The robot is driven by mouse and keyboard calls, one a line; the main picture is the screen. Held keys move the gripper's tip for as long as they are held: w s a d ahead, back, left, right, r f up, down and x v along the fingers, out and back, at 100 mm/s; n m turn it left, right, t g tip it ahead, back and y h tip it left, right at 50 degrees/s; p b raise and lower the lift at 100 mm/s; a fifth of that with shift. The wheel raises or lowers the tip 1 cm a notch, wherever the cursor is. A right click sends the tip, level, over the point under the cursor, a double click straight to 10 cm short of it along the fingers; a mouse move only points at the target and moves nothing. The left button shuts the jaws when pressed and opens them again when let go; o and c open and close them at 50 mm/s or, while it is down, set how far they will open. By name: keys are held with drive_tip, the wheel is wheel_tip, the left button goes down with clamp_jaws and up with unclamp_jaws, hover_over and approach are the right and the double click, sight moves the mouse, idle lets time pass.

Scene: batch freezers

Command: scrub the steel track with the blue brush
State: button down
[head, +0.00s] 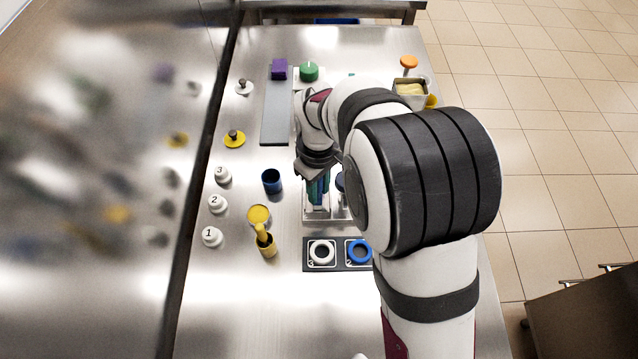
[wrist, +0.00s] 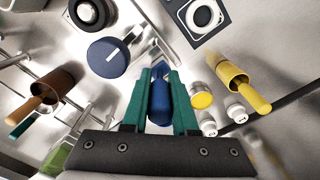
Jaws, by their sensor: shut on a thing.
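My gripper (head: 318,190) points down over the middle of the steel bench, partly hidden by my own arm in the head view. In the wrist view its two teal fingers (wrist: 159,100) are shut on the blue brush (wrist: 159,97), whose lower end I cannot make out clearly. A long flat grey strip (head: 275,120), which looks like the steel track, lies to the far left of my gripper, with a purple block (head: 279,68) at its far end. My gripper is apart from that strip, on its near right side.
A dark blue cup (head: 271,182) stands just left of my gripper. A yellow cup (head: 266,246) with a yellow handle and several white numbered knobs (head: 216,203) stand nearer left. A dark panel holds a white ring (head: 321,252) and a blue ring (head: 359,252). A green knob (head: 309,71) stands beside the purple block.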

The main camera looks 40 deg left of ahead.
drive_tip(key=shift+w+a+f, duration=0.2)
drive_tip(key=shift+w+a, duration=0.1)
drive_tip(key=shift+w, duration=0.05)
drive_tip(key=shift+w+a, duration=1.85)
drive_tip(key=shift+a, duration=0.05)
drive_tip(key=shift+s+d, duration=2.45)
wheel_tip(320, 180, up, 8)
drive_tip(key=shift+r, duration=0.1)
drive_tip(key=w+d+r+m, duration=0.3)
drive_tip(key=w+d+m, duration=0.25)
drive_tip(key=d, duration=0.35)
drive_tip(key=w+d+r+m, duration=0.4)
drive_tip(key=w+d, duration=0.2)
drive_tip(key=d, duration=0.3)
drive_tip(key=d+r+m, duration=0.2)
drive_tip(key=d+m, duration=0.2)
drive_tip(key=d, duration=0.5)
drive_tip(key=d+r+m, duration=0.3)
drive_tip(key=d+m, duration=0.1)
drive_tip(key=d, duration=0.5)
drive_tip(key=shift+w, duration=0.35)
